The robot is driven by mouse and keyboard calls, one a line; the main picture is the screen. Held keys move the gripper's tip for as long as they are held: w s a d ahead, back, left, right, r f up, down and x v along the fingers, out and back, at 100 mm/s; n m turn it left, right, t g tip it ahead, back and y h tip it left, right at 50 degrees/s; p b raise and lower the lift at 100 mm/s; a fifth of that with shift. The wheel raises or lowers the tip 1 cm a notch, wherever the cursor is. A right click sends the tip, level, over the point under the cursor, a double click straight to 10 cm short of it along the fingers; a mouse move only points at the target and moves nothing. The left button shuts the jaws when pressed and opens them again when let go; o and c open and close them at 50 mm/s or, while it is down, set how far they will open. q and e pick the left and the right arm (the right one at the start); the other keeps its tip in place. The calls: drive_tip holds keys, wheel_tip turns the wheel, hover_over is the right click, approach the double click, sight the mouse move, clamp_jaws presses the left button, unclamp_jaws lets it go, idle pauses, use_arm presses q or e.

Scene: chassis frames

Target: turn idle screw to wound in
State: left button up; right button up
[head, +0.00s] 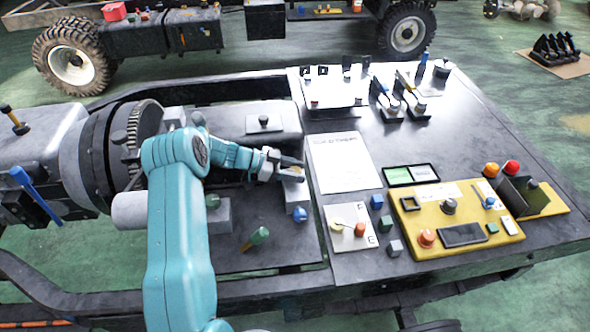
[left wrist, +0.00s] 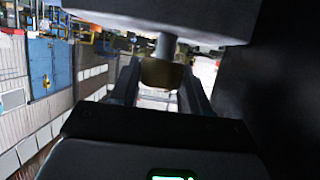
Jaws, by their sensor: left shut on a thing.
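My left gripper (head: 284,167) reaches in from the left, over the machine deck beside the bench top. It is shut on a small brass-coloured screw head, which I take to be the idle screw (left wrist: 162,74). In the left wrist view the head sits between the two fingers, on a short grey shaft running to a grey block (left wrist: 165,20). In the head view the gripper is at the top of a small grey block (head: 298,192), and the fingers mostly hide the screw. I cannot tell how far it is turned. My right gripper is not in view.
A blue knob (head: 300,214) is low on the block's front, and a green-handled item (head: 259,236) lies nearby. A white printed sheet (head: 343,162) and a yellow control panel (head: 455,247) are to the right. A large toothed wheel (head: 143,125) stands left of my arm.

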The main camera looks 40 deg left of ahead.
sight(295, 171)
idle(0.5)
use_arm(q)
drive_tip(key=o, duration=1)
wheel_tip(295, 171, up, 20)
drive_tip(key=shift+r, duration=0.1)
drive_tip(key=shift+s, duration=0.1)
